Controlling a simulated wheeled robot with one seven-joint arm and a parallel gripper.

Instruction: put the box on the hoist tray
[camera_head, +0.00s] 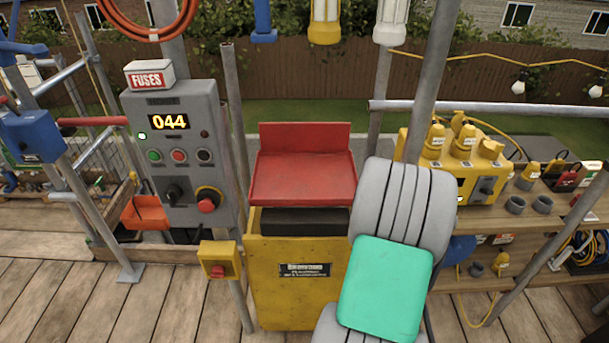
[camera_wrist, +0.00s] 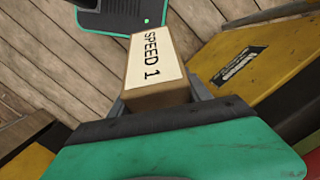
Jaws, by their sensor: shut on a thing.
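The box (camera_wrist: 160,62), cream on top with brown sides and marked SPEED 1, is in my gripper (camera_wrist: 160,102) in the wrist view. The gripper is shut on its near end. In the head view the gripper and the box are hidden behind my grey and green arm. The red hoist tray (camera_head: 303,178), with a raised back, sits above a yellow cabinet (camera_head: 290,285) in the head view. Its visible surface is empty. The yellow cabinet also shows right of the box in the wrist view (camera_wrist: 280,75), apart from it.
A grey control panel (camera_head: 178,150) reading 044 stands left of the tray, with a FUSES box (camera_head: 149,75) on top. A yellow switch box (camera_head: 218,262) is beside the cabinet. Metal poles (camera_head: 236,170) stand close by. A cluttered wooden bench (camera_head: 545,212) is at right.

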